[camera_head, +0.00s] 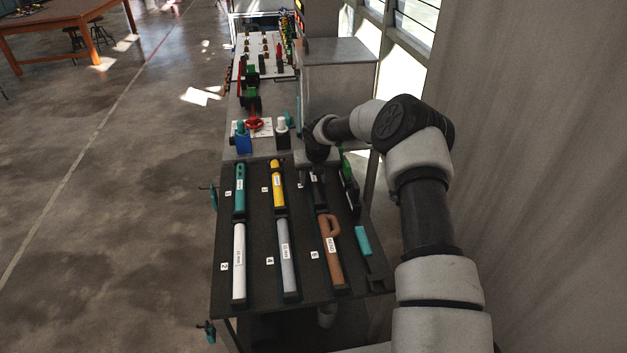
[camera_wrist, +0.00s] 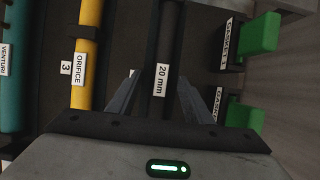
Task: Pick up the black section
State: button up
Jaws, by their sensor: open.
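The black section (camera_wrist: 166,48) is a dark tube with a white "20 mm" label, seen in the wrist view between my fingers. In the head view the black section (camera_head: 318,190) lies on the dark board in the far row, partly hidden by my arm. My gripper (camera_wrist: 155,98) is open, with one finger on each side of the tube. In the head view my gripper (camera_head: 318,160) is over the far end of the section. I cannot tell whether the fingers touch it.
The yellow "ORIFICE" section (camera_wrist: 86,50) and teal "VENTURI" section (camera_wrist: 15,65) lie left of it. Green-handled pieces (camera_wrist: 258,35) stand close on the right. White (camera_head: 239,262), grey (camera_head: 287,258) and brown (camera_head: 331,255) sections fill the near row. A wall is on the right.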

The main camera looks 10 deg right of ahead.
grip_shut()
jog(key=shift+w+r, duration=0.1)
jog(key=shift+r, duration=0.05)
